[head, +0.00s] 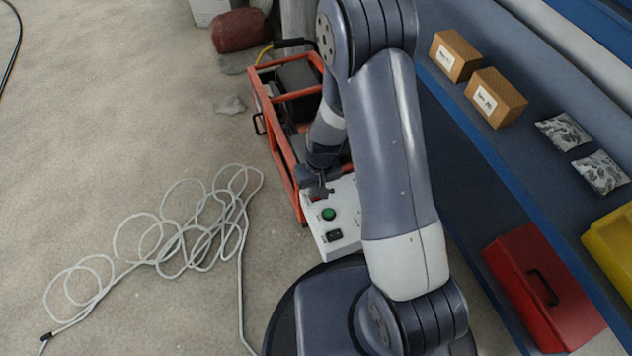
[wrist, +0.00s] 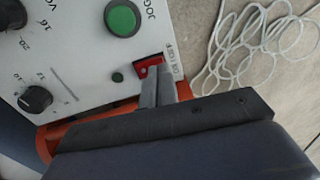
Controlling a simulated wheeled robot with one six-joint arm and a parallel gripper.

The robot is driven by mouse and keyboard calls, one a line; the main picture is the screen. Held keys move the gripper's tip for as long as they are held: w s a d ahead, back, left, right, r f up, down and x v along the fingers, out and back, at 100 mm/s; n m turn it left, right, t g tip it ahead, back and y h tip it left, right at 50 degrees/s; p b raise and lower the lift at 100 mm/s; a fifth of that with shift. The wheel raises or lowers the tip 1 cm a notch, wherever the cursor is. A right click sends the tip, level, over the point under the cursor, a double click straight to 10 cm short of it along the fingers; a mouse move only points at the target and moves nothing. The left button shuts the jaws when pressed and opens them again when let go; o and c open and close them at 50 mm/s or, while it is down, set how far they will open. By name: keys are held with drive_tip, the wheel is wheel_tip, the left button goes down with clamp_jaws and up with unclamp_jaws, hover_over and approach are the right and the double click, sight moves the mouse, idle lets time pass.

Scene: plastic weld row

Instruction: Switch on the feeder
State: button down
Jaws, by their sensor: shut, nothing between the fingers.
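The feeder is an orange-framed machine (head: 283,100) with a white control panel (head: 347,203), also large in the wrist view (wrist: 80,60). A red switch (wrist: 149,65) sits near the panel's edge, beside a printed label too small to read. My gripper (head: 320,191) is shut and empty over the panel. In the wrist view its fingertips (wrist: 154,75) are at the red switch and cover part of it. I cannot tell whether they touch it or which way it is set.
Two black knobs (wrist: 36,98) with number scales are on the panel. A loose white cable (head: 190,230) lies on the floor at left. A blue shelf with boxes (head: 457,55) and a red toolbox (head: 540,285) stand at right.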

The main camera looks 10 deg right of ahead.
drive_tip(key=shift+f, duration=0.3)
drive_tip(key=shift+f, duration=0.1)
drive_tip(key=shift+a+f+b, duration=0.1)
drive_tip(key=shift+f+b, duration=0.15)
drive_tip(key=shift+b, duration=0.15)
drive_tip(key=shift+r, duration=0.2)
drive_tip(key=shift+w+d+r, duration=0.1)
drive_tip(key=shift+w+d, duration=0.05)
drive_tip(key=shift+d, duration=0.65)
drive_tip(key=shift+r, duration=0.1)
